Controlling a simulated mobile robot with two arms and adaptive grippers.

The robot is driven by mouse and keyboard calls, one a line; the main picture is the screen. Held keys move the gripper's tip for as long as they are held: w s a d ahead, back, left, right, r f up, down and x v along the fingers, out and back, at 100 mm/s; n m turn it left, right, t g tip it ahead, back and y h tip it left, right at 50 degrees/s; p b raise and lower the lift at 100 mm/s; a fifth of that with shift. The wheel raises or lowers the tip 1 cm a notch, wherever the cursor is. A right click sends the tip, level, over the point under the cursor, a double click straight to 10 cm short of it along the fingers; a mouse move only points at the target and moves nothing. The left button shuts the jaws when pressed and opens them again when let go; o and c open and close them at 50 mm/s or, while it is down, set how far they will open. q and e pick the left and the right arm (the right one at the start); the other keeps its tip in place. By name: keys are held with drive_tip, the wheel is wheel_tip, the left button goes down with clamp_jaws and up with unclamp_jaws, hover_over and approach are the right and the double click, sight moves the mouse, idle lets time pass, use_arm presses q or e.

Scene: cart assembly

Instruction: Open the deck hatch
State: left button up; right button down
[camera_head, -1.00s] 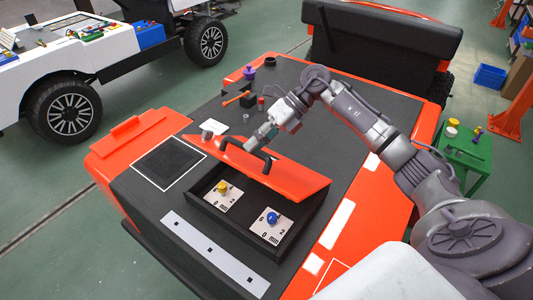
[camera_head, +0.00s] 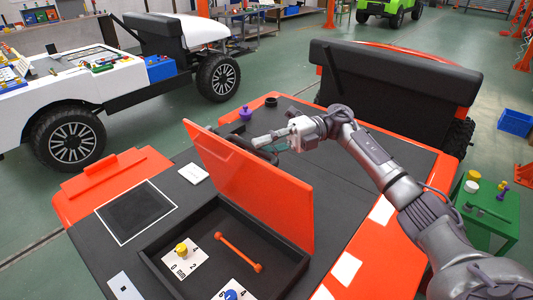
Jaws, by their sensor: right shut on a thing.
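The orange deck hatch (camera_head: 255,185) stands steeply raised, close to upright, along the far side of a dark open compartment (camera_head: 290,265) in the vehicle's deck. My right gripper (camera_head: 266,138) is behind the hatch's top edge. It is shut on the dark hatch handle (camera_head: 270,156), which is partly hidden by the panel. Inside the compartment are a plate with a yellow knob (camera_head: 181,249), a plate with a blue knob (camera_head: 231,294) cut by the lower edge, and an orange bar (camera_head: 238,252) with knobbed ends. My left gripper is not in view.
A purple part (camera_head: 245,113) and a black ring (camera_head: 271,101) are on the deck behind the hatch. A black seat (camera_head: 395,85) stands at the back. A green stand (camera_head: 490,215) with small parts is at right. A white vehicle (camera_head: 75,85) is at left.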

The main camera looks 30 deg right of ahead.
drive_tip(key=shift+w+d, duration=0.2)
drive_tip(key=shift+d, duration=0.1)
drive_tip(key=c, duration=1.1)
unclamp_jaws()
drive_tip(key=d, duration=1.2)
drive_tip(key=shift+s, duration=0.1)
